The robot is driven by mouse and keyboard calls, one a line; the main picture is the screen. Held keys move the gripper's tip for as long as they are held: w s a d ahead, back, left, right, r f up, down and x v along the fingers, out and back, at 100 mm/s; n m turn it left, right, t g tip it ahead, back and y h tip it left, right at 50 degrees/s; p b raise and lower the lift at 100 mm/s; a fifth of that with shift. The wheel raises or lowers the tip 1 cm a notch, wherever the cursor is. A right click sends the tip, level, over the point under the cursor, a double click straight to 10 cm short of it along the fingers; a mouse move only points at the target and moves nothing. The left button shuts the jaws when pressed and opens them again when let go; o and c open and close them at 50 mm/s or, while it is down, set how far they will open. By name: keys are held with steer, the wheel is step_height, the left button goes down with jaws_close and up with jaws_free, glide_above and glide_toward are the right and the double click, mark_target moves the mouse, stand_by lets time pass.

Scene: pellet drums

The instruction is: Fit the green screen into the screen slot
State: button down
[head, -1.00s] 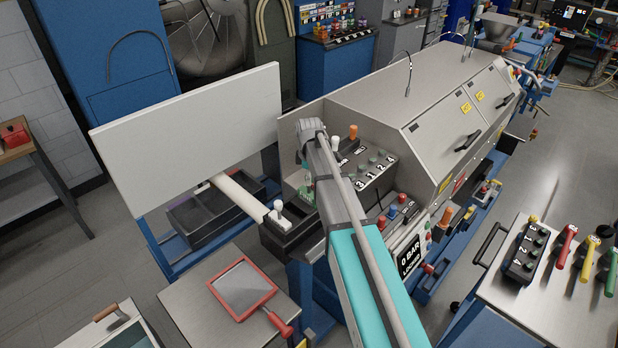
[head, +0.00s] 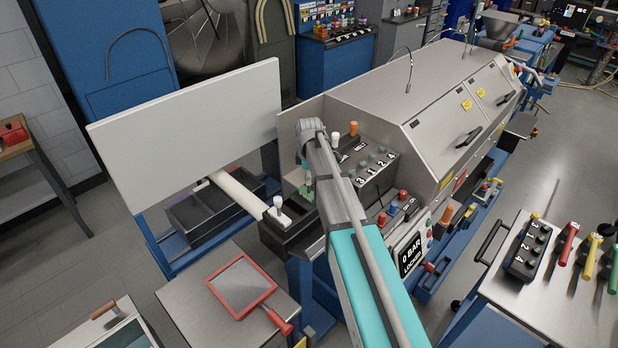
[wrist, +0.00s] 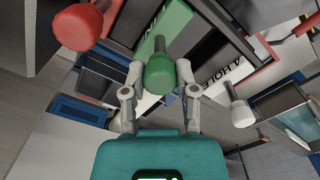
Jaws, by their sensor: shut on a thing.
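The green screen (wrist: 165,28) shows in the wrist view as a green plate with white lettering that looks like "FINE", and a rounded green handle. My gripper (wrist: 160,76) is shut on this green handle, one finger on each side. In the head view a small green part (head: 308,189) shows beside my arm at the near end of the grey machine. My arm hides most of the gripper there. A red handle is at upper left in the wrist view and a white handle (wrist: 240,113) is at right, by a "4 HOLE" label. I cannot make out the screen slot.
A red-framed screen (head: 241,286) lies on a metal table at the front. The grey machine (head: 400,95) stands right of my arm. A large pale panel (head: 190,135) stands at left. A cart (head: 545,300) with coloured handles is at lower right.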

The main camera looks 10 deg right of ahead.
steer(key=shift+f+b, duration=0.3)
steer(key=shift+c, duration=1.5)
jaws_free()
steer(key=shift+r, duration=0.2)
step_height(320, 180, up, 11)
steer(key=p, duration=1.1)
steer(key=shift+r+p, duration=0.15)
steer(key=shift+p, duration=0.2)
